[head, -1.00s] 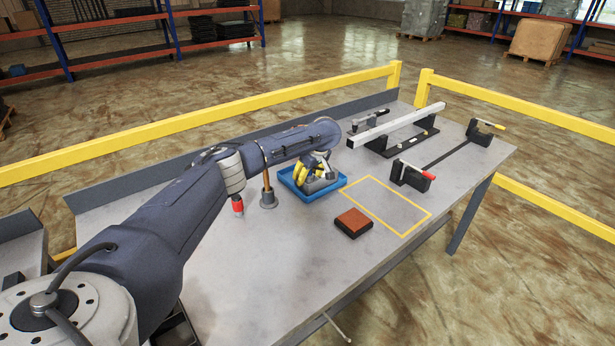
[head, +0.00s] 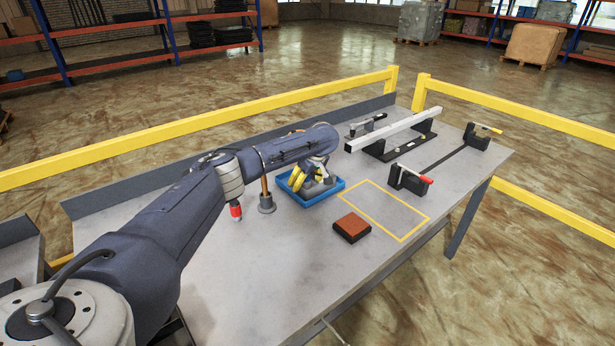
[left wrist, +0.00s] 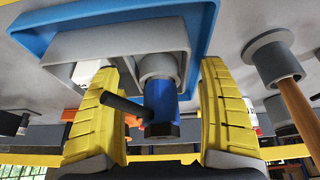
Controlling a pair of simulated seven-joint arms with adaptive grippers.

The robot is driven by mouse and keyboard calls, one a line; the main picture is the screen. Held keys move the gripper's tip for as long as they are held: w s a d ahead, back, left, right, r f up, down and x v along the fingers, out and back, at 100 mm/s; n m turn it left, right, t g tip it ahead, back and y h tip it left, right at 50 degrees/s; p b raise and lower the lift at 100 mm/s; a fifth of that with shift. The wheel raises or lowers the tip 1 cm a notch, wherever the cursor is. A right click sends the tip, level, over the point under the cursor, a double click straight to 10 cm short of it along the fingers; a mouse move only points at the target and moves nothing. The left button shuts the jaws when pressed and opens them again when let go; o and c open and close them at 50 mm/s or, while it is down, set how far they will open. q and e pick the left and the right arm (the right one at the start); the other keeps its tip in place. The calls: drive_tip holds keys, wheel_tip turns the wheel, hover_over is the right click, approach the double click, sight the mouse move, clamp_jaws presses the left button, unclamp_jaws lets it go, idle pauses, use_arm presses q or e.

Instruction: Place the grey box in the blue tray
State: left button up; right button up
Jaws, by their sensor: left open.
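The blue tray (head: 337,188) stands on the table and also fills the top of the left wrist view (left wrist: 208,30). A grey box (left wrist: 170,36), walled and open in shape, lies within the tray's outline in the left wrist view. In the head view it is mostly hidden by the gripper. My left gripper (head: 307,179) is low over the tray. Its yellow fingers are open in the left wrist view (left wrist: 160,75), one on each side of a dark blue cylinder (left wrist: 161,103) with a black lever. I cannot tell whether they touch anything. My right gripper is not in view.
A brown-topped black block (head: 352,227) lies in front, near a yellow outlined rectangle (head: 404,238). Clamps and a silver bar (head: 392,131) occupy the far right.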

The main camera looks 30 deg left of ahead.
use_arm(q)
drive_tip(key=v, duration=1.2)
